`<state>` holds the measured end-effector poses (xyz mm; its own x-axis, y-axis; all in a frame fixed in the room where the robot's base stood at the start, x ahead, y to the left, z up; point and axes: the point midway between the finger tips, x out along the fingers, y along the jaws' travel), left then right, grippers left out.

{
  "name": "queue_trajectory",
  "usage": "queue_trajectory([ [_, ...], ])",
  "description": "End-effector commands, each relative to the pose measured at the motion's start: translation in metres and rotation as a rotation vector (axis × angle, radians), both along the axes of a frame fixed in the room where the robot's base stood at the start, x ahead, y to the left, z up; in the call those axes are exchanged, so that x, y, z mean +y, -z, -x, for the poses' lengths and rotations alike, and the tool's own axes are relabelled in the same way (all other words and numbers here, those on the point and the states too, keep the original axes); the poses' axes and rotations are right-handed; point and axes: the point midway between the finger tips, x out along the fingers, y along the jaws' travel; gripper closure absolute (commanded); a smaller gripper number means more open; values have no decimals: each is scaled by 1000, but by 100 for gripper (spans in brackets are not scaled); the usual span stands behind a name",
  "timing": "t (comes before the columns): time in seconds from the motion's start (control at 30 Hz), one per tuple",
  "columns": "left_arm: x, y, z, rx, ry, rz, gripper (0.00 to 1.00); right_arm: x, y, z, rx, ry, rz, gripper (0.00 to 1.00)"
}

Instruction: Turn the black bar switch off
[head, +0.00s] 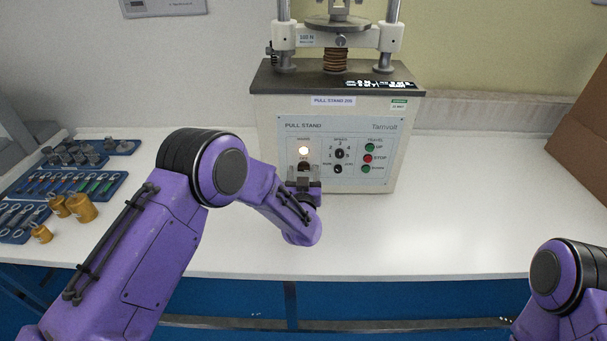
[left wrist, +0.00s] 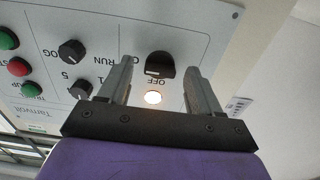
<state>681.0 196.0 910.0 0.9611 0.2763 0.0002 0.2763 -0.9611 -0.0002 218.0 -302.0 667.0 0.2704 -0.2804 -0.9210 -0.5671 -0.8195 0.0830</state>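The black bar switch (left wrist: 160,64) sits on the light grey panel of the pull stand, beside a lit lamp (left wrist: 153,97). The word OFF is printed between them. In the head view the lamp (head: 304,150) glows, and the switch (head: 303,165) just below it is partly hidden by my gripper. My left gripper (left wrist: 159,72) is open in front of the panel, with one fingertip on each side of the switch. Nothing is held; I cannot tell whether the fingers touch the switch. My right gripper is not in view; only part of my right arm shows.
The pull stand (head: 410,104) stands on a white bench (head: 460,220). Knobs (head: 339,154) and a red stop button (head: 367,158) between green buttons share the panel. Trays of tools (head: 110,147) and brass weights (head: 80,208) lie left.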

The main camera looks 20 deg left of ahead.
Motion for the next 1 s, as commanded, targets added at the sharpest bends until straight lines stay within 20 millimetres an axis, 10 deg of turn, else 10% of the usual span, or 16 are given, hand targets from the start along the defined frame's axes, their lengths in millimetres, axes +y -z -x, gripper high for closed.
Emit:
queue_trajectory([
  [0.17,0,0,0,0,0,0,92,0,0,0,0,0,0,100],
  [1.0,0,3,0,-112,0,387,92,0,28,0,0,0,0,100],
])
